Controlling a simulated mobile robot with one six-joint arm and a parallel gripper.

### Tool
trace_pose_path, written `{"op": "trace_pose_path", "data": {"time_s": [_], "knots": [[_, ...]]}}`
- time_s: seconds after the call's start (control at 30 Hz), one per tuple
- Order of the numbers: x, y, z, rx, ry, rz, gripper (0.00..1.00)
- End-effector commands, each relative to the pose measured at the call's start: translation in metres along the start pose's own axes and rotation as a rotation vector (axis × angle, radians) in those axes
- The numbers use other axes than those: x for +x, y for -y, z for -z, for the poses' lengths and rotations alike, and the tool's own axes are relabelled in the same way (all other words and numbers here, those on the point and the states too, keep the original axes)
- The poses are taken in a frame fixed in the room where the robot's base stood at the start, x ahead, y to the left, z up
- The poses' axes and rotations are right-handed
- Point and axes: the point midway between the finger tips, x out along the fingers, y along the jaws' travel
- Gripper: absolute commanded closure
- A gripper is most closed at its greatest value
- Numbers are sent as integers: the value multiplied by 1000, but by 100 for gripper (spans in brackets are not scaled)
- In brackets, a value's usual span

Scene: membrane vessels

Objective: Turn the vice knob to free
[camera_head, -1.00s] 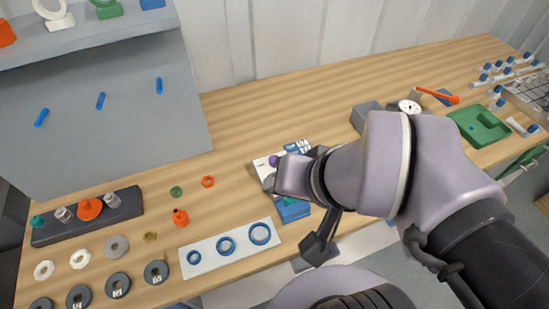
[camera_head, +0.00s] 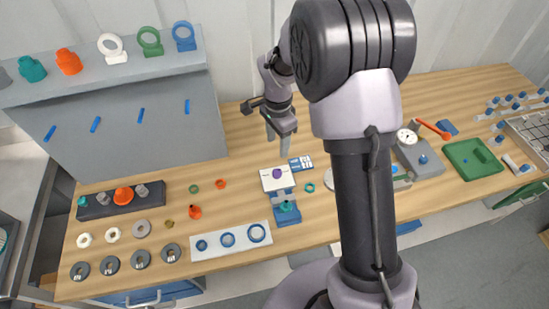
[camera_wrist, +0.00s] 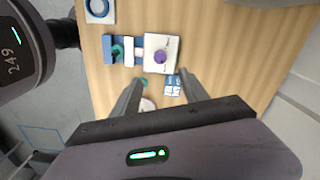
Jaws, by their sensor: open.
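The vice (camera_head: 287,214) is a blue block on the bench, with a teal part on it; it also shows in the wrist view (camera_wrist: 107,49). Beside it is a white block (camera_head: 267,184) with a round purple knob (camera_head: 277,174) on top. In the wrist view the purple knob (camera_wrist: 160,57) sits on the white block (camera_wrist: 152,42), beyond my fingertips. My gripper (camera_head: 279,132) is open and empty, behind and above the white block; its two fingers also show apart in the wrist view (camera_wrist: 160,80). The knob's setting is too small to read.
A blue-and-white card (camera_head: 301,163) lies next to the white block. A white plate with blue rings (camera_head: 228,240) lies at the front left. A grey shelf unit (camera_head: 140,120) stands behind on the left. A gauge box (camera_head: 418,160) and green tray (camera_head: 474,159) are on the right.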

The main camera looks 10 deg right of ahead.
Motion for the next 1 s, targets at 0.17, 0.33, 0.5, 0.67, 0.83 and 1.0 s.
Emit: {"op": "trace_pose_path", "data": {"time_s": [0.17, 0.33, 0.5, 0.67, 0.83, 1.0], "knots": [[60, -2, -1, -1, 2, -5, 48], [107, -2, -1, -2, 2, -4, 48], [135, -1, -1, -1, 2, -1, 48], [144, -1, -1, -2, 1, 0, 48], [144, -1, -1, -2, 1, 0, 48], [144, -1, -1, -2, 1, 0, 67]]}}
